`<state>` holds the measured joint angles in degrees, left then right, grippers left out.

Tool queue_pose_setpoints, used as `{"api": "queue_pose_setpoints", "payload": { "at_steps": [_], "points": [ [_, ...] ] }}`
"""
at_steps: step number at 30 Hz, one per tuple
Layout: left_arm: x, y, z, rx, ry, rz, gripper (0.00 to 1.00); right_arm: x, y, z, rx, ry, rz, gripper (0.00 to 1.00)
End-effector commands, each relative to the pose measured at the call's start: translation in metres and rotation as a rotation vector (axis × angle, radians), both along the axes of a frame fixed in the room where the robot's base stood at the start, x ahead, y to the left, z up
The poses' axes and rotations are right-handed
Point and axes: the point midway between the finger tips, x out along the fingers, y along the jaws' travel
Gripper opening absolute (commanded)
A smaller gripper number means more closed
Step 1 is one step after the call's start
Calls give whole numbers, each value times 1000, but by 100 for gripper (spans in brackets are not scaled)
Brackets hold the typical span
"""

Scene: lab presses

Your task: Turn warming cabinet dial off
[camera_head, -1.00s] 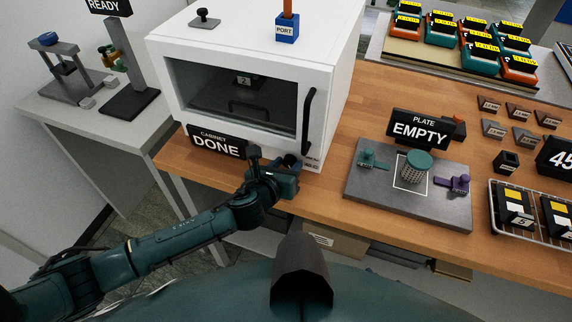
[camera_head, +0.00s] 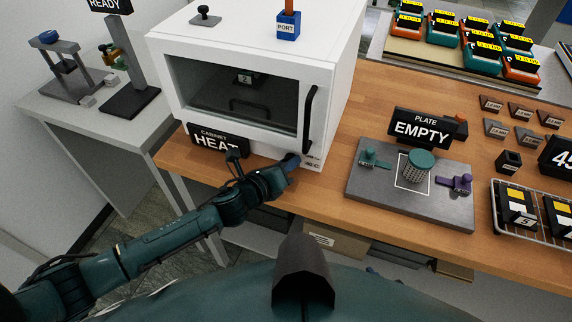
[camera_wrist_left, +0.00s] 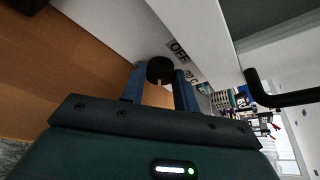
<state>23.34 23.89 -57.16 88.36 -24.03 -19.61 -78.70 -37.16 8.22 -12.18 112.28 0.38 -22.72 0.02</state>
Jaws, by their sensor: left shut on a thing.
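The white warming cabinet (camera_head: 240,120) stands on the wooden bench with its door closed. Its sign (camera_head: 217,140) reads "CABINET HEAT". My left gripper (camera_head: 291,161) is at the cabinet's lower right front corner, below the black door handle (camera_head: 308,118). In the left wrist view, its two blue fingers are shut on the black round dial (camera_wrist_left: 160,70), one on each side. A small pale mark shows on the dial's near edge. A label (camera_wrist_left: 180,51) beside the dial reads "OFF", and a second label next to it is partly hidden by a finger. In the head view the gripper hides the dial.
The door handle also shows close by in the left wrist view (camera_wrist_left: 285,95). A grey plate (camera_head: 435,205) with a teal part and an "EMPTY" sign (camera_head: 420,128) lies right of the cabinet. A wire rack (camera_head: 540,236) stands farther right.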

Motion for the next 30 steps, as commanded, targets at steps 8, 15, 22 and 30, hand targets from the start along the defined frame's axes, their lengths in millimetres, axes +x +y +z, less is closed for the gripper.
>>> {"api": "queue_pose_setpoints", "payload": {
  "at_steps": [8, 15, 22, 30],
  "points": [
    [0, 0, 0, 2, 1, 1, 34, 2, 0, 4, 2, -9, 0, 36],
    [0, 0, 0, 3, 0, 1, 52, 0, 0, 2, 2, -3, -1, 36],
    [-1, 0, 0, 3, -1, 1, 52, -2, 0, -1, 0, 5, -1, 36],
    [-25, 16, 8, 6, 0, -1, 52, -3, 0, -1, -1, 7, 0, 36]
  ]
}}
